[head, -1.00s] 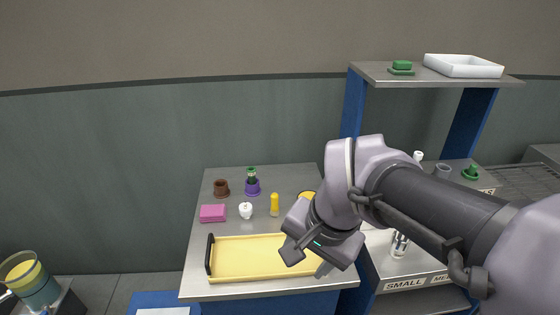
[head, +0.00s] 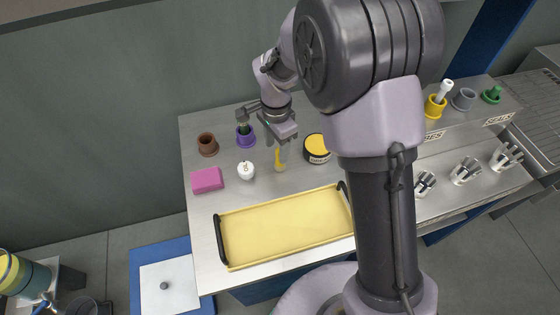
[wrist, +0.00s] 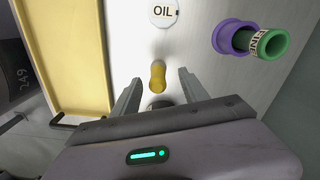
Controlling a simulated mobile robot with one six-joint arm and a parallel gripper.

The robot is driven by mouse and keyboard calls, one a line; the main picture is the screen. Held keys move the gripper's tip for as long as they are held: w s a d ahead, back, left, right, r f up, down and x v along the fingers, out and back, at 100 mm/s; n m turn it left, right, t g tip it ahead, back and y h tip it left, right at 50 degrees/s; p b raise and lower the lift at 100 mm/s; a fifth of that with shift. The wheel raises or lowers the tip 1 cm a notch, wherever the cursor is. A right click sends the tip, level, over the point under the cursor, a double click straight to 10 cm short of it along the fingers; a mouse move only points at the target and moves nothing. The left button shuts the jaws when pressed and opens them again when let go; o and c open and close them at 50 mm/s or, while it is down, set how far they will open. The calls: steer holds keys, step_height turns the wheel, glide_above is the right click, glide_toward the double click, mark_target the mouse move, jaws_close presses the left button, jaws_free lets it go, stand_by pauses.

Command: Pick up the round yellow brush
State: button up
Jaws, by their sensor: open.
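The round yellow brush (head: 280,160) stands upright on the grey table, behind the yellow tray, its yellow handle up. My gripper (head: 277,143) is close above it, pointing down. Part of the brush's grey lower end shows below the handle. I cannot tell the exact height gap.
A white jar (head: 246,171), marked OIL in the wrist view (wrist: 163,12), stands left of the brush. A black-and-yellow tin (head: 317,148) stands right. A purple cup (head: 245,137) is behind; a pink block (head: 207,180), brown cup (head: 207,145) and yellow tray (head: 228,262) are around.

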steer(key=f+b, duration=0.1)
steer(key=f, duration=0.1)
steer(key=f+b, duration=0.2)
steer(key=f, duration=0.1)
steer(key=shift+s+d+f, duration=0.1)
steer(key=shift+d+f, duration=0.2)
steer(key=shift+f, duration=0.05)
steer(key=shift+r, duration=0.15)
steer(key=shift+c, duration=0.9)
jaws_close()
step_height(320, 180, up, 4)
steer(key=shift+f+p, duration=0.2)
steer(key=shift+p, duration=1)
steer(key=s+d, duration=0.1)
steer(key=s, duration=0.4)
steer(key=s+d+r+p, duration=0.1)
steer(key=s+d, duration=0.1)
steer(key=s, duration=0.3)
steer(key=s+d+p, duration=0.1)
steer(key=s+d, duration=0.1)
steer(key=s, duration=0.3)
steer(key=shift+d+r, duration=0.2)
steer(key=shift+d, duration=0.05)
